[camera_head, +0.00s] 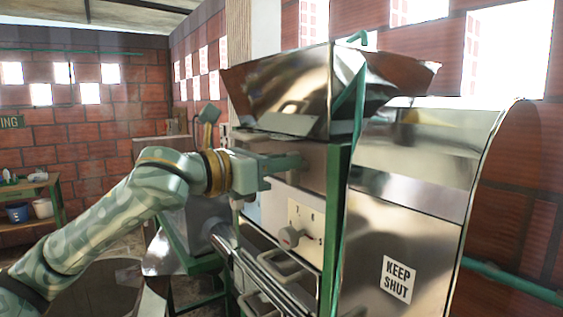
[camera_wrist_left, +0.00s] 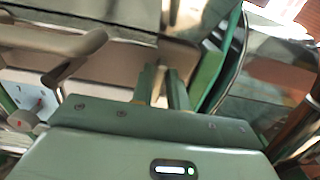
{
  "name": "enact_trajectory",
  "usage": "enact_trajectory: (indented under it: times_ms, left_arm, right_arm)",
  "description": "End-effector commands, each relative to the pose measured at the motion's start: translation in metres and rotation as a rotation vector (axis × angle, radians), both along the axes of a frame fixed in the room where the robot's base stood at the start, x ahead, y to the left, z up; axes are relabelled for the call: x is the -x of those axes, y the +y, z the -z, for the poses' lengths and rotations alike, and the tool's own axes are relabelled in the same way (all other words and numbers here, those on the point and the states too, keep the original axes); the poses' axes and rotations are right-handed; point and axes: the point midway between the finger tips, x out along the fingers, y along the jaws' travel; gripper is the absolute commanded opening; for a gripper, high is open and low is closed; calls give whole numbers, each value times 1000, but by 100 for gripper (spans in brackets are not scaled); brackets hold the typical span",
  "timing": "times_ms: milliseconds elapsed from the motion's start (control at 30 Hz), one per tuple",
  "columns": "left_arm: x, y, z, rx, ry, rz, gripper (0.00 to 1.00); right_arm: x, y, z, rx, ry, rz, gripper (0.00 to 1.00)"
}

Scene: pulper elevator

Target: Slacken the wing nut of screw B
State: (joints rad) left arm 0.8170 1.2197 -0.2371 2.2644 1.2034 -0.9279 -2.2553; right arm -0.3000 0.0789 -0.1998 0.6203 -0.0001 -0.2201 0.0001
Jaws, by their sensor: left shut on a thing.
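My left gripper (camera_head: 297,161) reaches in from the left to the upper front of the pulper, just below the steel hopper (camera_head: 290,85). In the left wrist view its two green fingers (camera_wrist_left: 162,82) are close together against the metal front, with a narrow tan strip between them. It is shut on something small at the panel. I cannot make out the wing nut or the letter of screw B; the fingers cover that spot. My right gripper is in neither view.
Below my gripper is a panel with a dial (camera_head: 291,236), and lower a bar handle (camera_head: 280,268). A green frame post (camera_head: 335,225) and a steel cover marked KEEP SHUT (camera_head: 410,225) stand to the right. A rounded grey-brown lever (camera_wrist_left: 75,55) is left of the fingers.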

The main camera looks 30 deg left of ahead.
Motion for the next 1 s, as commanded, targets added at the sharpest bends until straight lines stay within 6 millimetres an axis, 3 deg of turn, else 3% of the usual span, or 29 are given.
enact_trajectory:
  times_ms: [667,1000]
  left_arm:
    - [-1,1,1,81,39,0,0]
    - [-2,4,1,265,122,-1,0]
  right_arm:
    - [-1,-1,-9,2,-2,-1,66]
    - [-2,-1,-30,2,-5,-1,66]
